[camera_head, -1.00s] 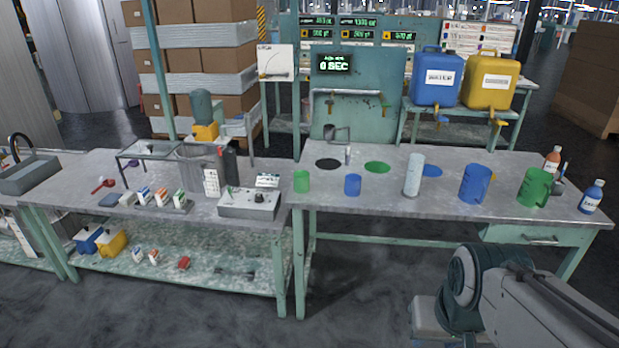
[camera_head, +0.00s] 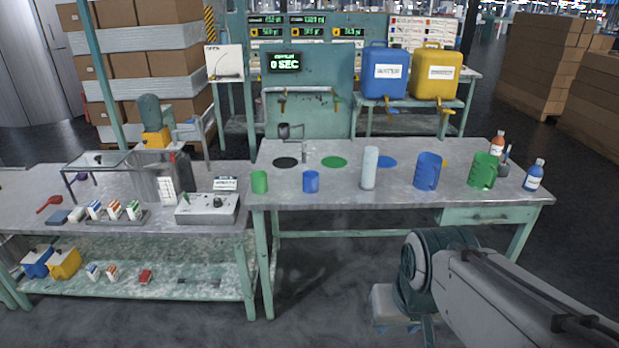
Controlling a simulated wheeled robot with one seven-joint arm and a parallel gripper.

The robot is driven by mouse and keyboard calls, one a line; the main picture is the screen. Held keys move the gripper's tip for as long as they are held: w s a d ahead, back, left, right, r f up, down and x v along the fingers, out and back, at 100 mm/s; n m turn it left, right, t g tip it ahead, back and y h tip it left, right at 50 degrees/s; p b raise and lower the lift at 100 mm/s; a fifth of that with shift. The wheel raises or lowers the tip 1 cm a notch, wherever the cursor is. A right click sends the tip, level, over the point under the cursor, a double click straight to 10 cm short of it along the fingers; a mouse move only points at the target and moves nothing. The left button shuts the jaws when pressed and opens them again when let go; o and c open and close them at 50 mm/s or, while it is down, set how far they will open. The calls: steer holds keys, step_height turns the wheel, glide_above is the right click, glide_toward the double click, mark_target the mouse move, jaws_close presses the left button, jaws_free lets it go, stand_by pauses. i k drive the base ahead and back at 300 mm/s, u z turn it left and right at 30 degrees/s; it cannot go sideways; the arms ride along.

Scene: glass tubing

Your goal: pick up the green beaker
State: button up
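A small green beaker (camera_head: 259,182) stands upright near the front left corner of the right-hand grey table (camera_head: 400,200). A larger green jug (camera_head: 484,171) with a handle stands upright near that table's right end. My arm shows at the lower right, in front of the table and apart from both green vessels. My gripper is not visible, so its opening does not show.
A small blue beaker (camera_head: 311,181), a clear cylinder (camera_head: 370,168) and a blue jug (camera_head: 427,171) stand between the green vessels. An orange-brown bottle (camera_head: 497,144) and a blue bottle (camera_head: 535,175) are at the right end. A control box (camera_head: 207,209) sits left of the small green beaker.

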mark_target(259, 182)
steer(key=z, duration=0.15)
steer(key=i, duration=1.8)
steer(key=u, duration=1.35)
steer(key=i, duration=0.65)
steer(key=u, duration=0.55)
